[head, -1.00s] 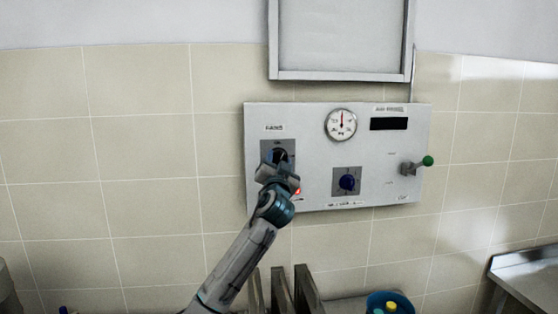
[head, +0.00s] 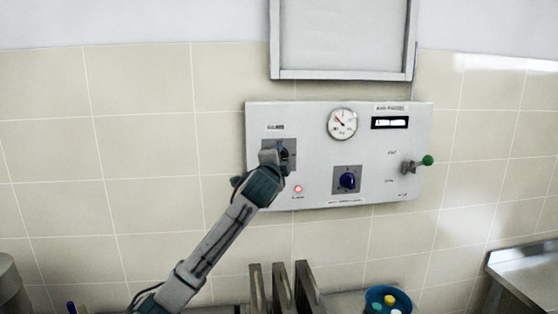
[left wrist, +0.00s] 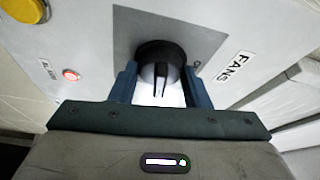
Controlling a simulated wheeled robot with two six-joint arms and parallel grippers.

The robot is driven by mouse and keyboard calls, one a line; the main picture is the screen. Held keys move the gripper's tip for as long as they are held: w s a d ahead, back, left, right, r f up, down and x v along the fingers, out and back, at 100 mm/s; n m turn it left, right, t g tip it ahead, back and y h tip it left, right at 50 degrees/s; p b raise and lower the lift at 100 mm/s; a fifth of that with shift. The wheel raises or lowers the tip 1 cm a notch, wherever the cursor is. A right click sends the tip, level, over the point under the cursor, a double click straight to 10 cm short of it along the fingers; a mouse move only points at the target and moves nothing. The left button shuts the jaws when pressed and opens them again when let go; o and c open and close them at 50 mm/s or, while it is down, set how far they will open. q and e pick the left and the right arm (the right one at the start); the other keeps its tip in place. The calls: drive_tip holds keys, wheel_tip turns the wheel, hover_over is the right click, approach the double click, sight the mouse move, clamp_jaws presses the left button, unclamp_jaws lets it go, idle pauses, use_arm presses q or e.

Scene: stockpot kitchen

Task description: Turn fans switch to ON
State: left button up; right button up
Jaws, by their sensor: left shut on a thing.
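The fans switch (left wrist: 160,60) is a black rotary knob on a dark square plate, beside a FANS label (left wrist: 233,68) in the left wrist view. In the head view the knob (head: 285,153) shows at the upper left of the grey control panel (head: 390,160), partly hidden by my gripper. My left gripper (left wrist: 160,84) has its two blue fingers on either side of the knob and is shut on it. In the head view the left gripper (head: 274,160) reaches the panel from below left. My right gripper is not in view.
A red lamp (head: 298,189) glows on the panel. A blue bowl (head: 402,298) and upright boards (head: 281,288) stand below.

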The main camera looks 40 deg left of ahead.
use_arm(q)
drive_tip(key=shift+m+g, duration=0.3)
drive_tip(key=shift+m, duration=0.5)
drive_tip(key=o, duration=1)
drive_tip(key=shift+d, duration=0.1)
drive_tip(key=b+v, duration=0.5)
drive_tip(key=v, duration=0.5)
drive_tip(key=shift+s+r+b, duration=0.15)
drive_tip(key=shift+s+b, duration=0.25)
